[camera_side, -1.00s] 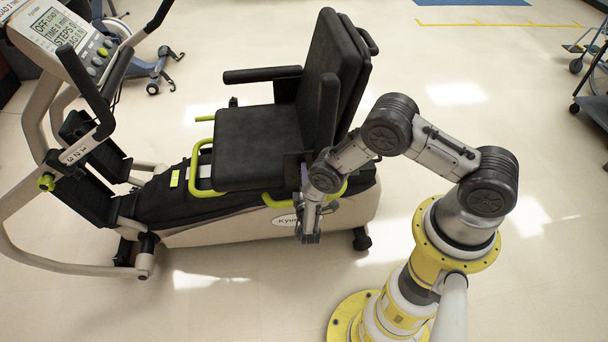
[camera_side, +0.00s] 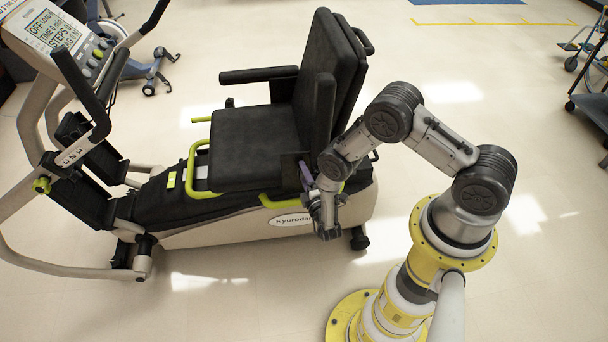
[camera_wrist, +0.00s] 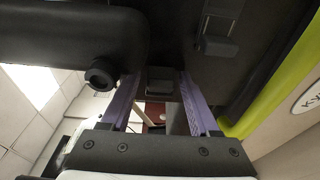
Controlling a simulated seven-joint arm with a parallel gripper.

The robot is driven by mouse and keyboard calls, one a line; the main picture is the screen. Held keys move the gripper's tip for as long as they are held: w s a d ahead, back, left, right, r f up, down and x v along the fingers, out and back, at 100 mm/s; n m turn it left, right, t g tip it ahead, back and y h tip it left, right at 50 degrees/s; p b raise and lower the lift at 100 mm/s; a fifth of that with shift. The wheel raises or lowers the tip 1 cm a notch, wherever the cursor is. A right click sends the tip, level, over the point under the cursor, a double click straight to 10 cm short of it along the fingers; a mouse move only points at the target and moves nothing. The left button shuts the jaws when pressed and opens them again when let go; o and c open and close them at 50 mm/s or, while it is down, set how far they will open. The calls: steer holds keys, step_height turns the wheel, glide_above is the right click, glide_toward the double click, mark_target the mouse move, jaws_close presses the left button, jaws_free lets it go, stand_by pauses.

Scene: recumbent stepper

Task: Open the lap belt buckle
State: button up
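My gripper (camera_wrist: 160,104) is at the near side of the seat. In the wrist view its two purple fingers stand apart, one on each side of a small dark block (camera_wrist: 160,80). I cannot tell whether the fingers touch this block or whether it is part of the buckle. A dark buckle-like piece with a pale frame (camera_wrist: 217,38) shows above and right of the fingers. In the side view my gripper (camera_side: 306,174) is beside the black seat (camera_side: 255,150), under the near armrest. The buckle cannot be made out there.
The near armrest (camera_side: 325,112) is close above my gripper. In the wrist view a dark rounded bar with a knob (camera_wrist: 101,74) lies left of the fingers, and a green rail (camera_wrist: 270,85) lies right. The stepper's white base (camera_side: 225,236) is below the seat.

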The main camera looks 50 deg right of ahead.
steer(key=shift+s+a, duration=0.1)
steer(key=v, duration=1.3)
steer(key=shift+s, duration=0.3)
steer(key=w+a+m+g+h, duration=0.3)
steer(key=a+m+g+h, duration=0.2)
steer(key=shift+n, duration=0.3)
steer(key=x, duration=1.3)
steer(key=shift+w+d+f, duration=0.15)
steer(key=shift+w, duration=0.15)
